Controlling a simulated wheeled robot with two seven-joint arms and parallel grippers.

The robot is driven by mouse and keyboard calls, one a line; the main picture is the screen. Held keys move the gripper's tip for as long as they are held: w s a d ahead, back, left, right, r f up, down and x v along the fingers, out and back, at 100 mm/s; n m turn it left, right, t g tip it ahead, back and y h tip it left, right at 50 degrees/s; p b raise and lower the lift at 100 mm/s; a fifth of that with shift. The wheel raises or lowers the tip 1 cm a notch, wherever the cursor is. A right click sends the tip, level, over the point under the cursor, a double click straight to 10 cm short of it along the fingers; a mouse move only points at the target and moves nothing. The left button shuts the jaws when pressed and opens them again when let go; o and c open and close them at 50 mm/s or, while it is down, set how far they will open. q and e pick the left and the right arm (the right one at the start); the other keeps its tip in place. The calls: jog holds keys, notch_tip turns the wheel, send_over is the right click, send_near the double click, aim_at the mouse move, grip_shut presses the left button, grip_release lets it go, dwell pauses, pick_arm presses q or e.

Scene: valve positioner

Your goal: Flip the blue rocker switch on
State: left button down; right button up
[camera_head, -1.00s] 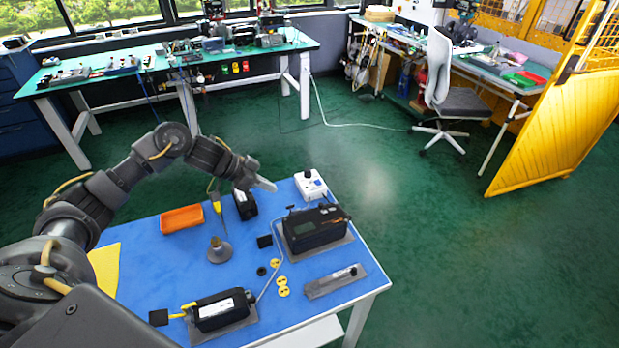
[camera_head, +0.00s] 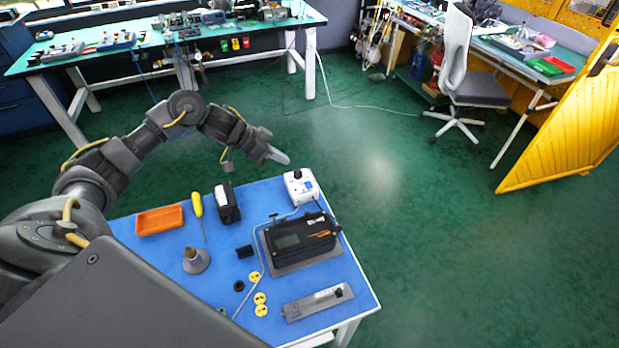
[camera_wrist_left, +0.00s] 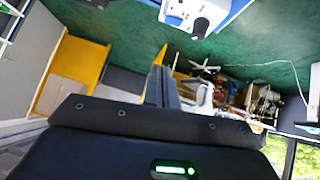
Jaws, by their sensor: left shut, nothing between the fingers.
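A white box (camera_head: 301,186) stands at the far right corner of the blue-topped table. A small blue patch on its top may be the rocker switch, but it is too small to tell its position. The box also shows upside down at the top of the left wrist view (camera_wrist_left: 190,12), cut by the frame edge, with a dark round knob or hole on it. My left gripper (camera_head: 281,157) is shut and empty, above and slightly left of the box, apart from it. Its fingers show in the wrist view (camera_wrist_left: 161,85), pointing up the picture. My right gripper is not in view.
Near the box are a black device (camera_head: 300,240), a small black box (camera_head: 226,203), a yellow screwdriver (camera_head: 197,205) and an orange tray (camera_head: 159,220). A thin grey tube runs along the table. The floor beyond the table's right edge is clear.

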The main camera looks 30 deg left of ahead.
pick_arm(q)
jog(key=p, duration=0.2)
send_over(307, 187)
jog(key=f, duration=0.6)
jog(key=shift+s+a+f, duration=0.15)
jog(key=shift+a+f, duration=0.05)
jog(key=shift+a, duration=0.1)
jog(key=f, duration=0.2)
jog(key=f+p, duration=0.1)
jog(key=shift+d+f, duration=0.25)
jog(key=shift+d, duration=0.05)
jog(key=shift+f, duration=0.55)
